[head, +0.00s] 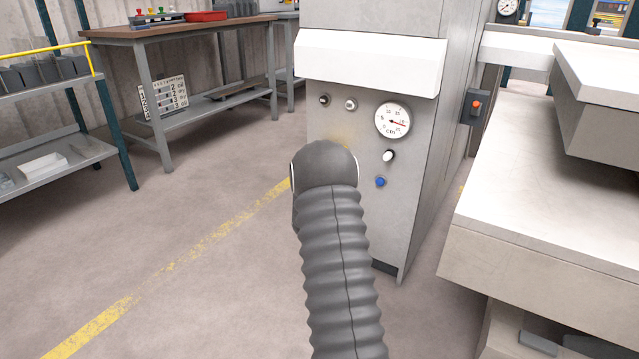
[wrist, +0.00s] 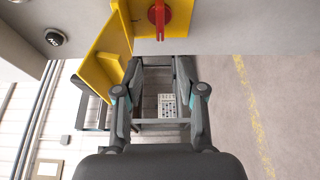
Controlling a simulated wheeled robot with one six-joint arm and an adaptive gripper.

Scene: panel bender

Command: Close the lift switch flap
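The lift switch flap (wrist: 108,48) is a yellow plate in the wrist view, standing open out from the left side of a yellow switch box (wrist: 174,18). A red switch handle (wrist: 157,14) shows uncovered on the box. My gripper (wrist: 160,88) is open and empty, its two fingers spread just below the box in that picture. The left fingertip is close to the flap's lower edge; I cannot tell whether they touch. In the head view my grey arm covers the gripper, the flap and the switch.
The grey machine cabinet (head: 427,150) carries a dial gauge (head: 392,121), a blue button (head: 380,182) and several knobs beneath a white ledge (head: 370,62). A pale machine table (head: 545,215) stands at right. A workbench (head: 175,32) and shelf rack (head: 55,145) stand left, with open floor between.

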